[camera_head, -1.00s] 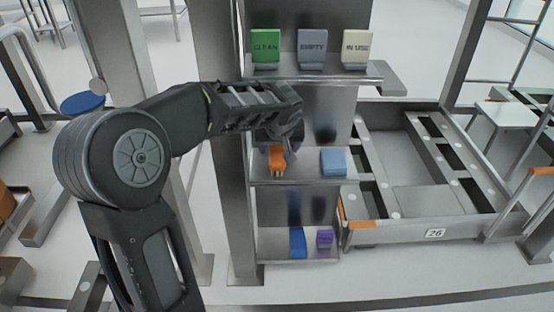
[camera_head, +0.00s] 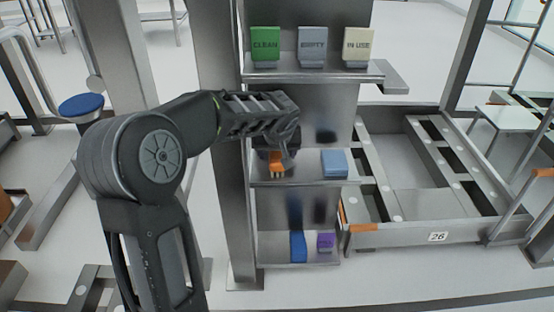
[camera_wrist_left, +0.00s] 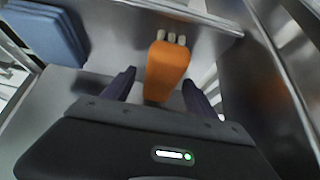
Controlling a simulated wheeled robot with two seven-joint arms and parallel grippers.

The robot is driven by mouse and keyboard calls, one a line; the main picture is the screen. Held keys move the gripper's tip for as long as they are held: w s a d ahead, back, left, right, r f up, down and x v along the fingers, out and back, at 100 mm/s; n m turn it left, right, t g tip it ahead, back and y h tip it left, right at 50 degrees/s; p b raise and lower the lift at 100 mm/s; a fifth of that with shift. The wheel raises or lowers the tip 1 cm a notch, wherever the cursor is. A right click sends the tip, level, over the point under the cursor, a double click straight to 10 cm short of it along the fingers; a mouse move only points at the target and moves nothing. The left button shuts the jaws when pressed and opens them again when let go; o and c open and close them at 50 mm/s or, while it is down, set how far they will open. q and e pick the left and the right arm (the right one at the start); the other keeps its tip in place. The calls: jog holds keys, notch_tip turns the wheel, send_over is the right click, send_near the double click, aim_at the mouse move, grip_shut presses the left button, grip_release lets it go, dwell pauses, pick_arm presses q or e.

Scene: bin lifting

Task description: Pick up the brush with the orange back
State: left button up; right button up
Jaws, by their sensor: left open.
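The brush with the orange back (camera_head: 277,164) lies on the middle shelf of the metal rack, at its left end. In the left wrist view the orange brush (camera_wrist_left: 167,70) lies ahead, with pale bristle tufts at its far end. My left gripper (camera_wrist_left: 155,92) is open, its two dark fingers apart on either side of the near end of the brush. In the head view my left gripper (camera_head: 287,160) is at the brush and partly covers it. I cannot tell whether the fingers touch it. My right gripper is not in view.
A blue block-like item (camera_head: 334,163) sits right of the brush on the same shelf (camera_head: 308,178). Green, grey and cream signs stand on the shelf above (camera_head: 313,77). A blue item (camera_head: 298,246) and a purple item (camera_head: 325,242) are below. A metal cart (camera_head: 400,237) stands at right.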

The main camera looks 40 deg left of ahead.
aim_at(277, 153)
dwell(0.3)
pick_arm(q)
grip_shut()
dwell(0.6)
jog(key=shift+r, duration=0.1)
jog(key=shift+s+d+r+p, duration=0.25)
jog(key=shift+s+r+p, duration=0.05)
jog(key=shift+r+p, duration=0.15)
notch_tip(277, 153, up, 6)
jog(key=p, duration=0.3)
jog(key=shift+f, duration=0.15)
jog(key=shift+s+d+r, duration=0.2)
jog(key=shift+r, duration=0.05)
jog(key=s+d+p, duration=0.1)
jog(key=s+d, duration=1)
jog(key=s, duration=0.4)
jog(key=shift+d+f+p, duration=0.15)
jog(key=shift+p, duration=0.15)
